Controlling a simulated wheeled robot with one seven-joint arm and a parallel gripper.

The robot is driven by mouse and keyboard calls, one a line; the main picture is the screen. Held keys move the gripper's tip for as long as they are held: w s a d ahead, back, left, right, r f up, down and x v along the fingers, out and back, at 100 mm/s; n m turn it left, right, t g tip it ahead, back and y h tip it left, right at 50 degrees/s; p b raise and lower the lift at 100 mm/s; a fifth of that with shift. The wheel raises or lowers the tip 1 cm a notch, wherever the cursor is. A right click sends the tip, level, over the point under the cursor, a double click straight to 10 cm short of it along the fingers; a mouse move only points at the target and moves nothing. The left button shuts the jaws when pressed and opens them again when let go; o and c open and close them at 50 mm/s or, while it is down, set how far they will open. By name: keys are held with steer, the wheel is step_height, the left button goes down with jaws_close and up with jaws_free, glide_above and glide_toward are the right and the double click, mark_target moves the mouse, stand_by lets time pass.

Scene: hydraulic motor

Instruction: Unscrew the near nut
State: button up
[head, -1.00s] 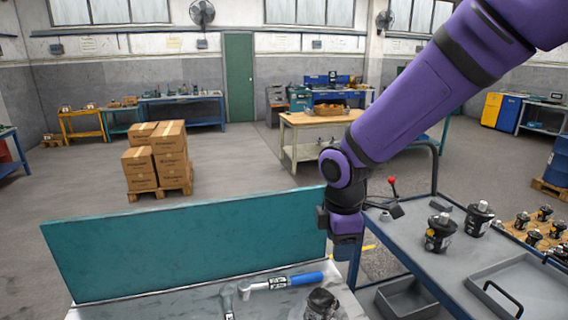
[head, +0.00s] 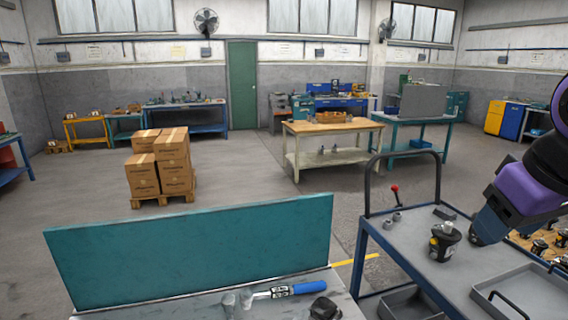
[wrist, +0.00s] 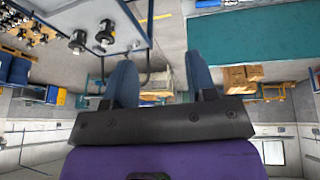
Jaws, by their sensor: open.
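My gripper (head: 488,226) is at the right of the head view, above the grey cart. In the wrist view my gripper (wrist: 162,78) shows two blue fingers spread apart with nothing between them. A dark motor (head: 324,308) sits on the bench at the bottom edge of the head view, partly cut off. I cannot make out a nut on it. A black motor (head: 444,242) stands upright on the cart, left of my gripper.
A blue-handled tool (head: 293,289) lies on the bench (head: 240,309), before a teal panel (head: 190,252). The cart (head: 407,238) has a tray (head: 525,296) and a tall handle. Several motors stand on a pallet at right. Boxes (head: 160,163) stand on the floor behind.

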steer(key=shift+s+d+r+m+t, duration=0.15)
steer(key=shift+s+d+m, duration=0.15)
steer(key=shift+s+m, duration=0.3)
steer(key=shift+s+d+r+m+t, duration=0.15)
steer(key=shift+s+d+m, duration=0.2)
steer(key=shift+s, duration=0.4)
steer(key=shift+c, duration=0.3)
steer(key=w+a+f+m+g+y, duration=0.1)
steer(key=w+a+f+m+g, duration=0.1)
steer(key=w+a+f, duration=0.5)
steer(key=w+a+f+m+g+y, duration=0.1)
steer(key=w+a+f+m, duration=0.1)
steer(key=w+a+f, duration=0.45)
steer(key=shift+w+a+f+m+g+h, duration=0.35)
steer(key=shift+w+a+f+m, duration=1)
steer(key=shift+f, duration=3.45)
steer(key=shift+w+a+f+m+g+h, duration=0.35)
steer(key=shift+a+f, duration=2.05)
steer(key=shift+f, duration=2.45)
steer(key=shift+w+a+f+m+g+h, duration=0.2)
steer(key=shift+w+a+f+m+g, duration=0.45)
steer(key=shift+a+f, duration=2.7)
steer(key=d+f, duration=0.3)
steer(key=shift+w, duration=0.2)
steer(key=c, duration=0.9)
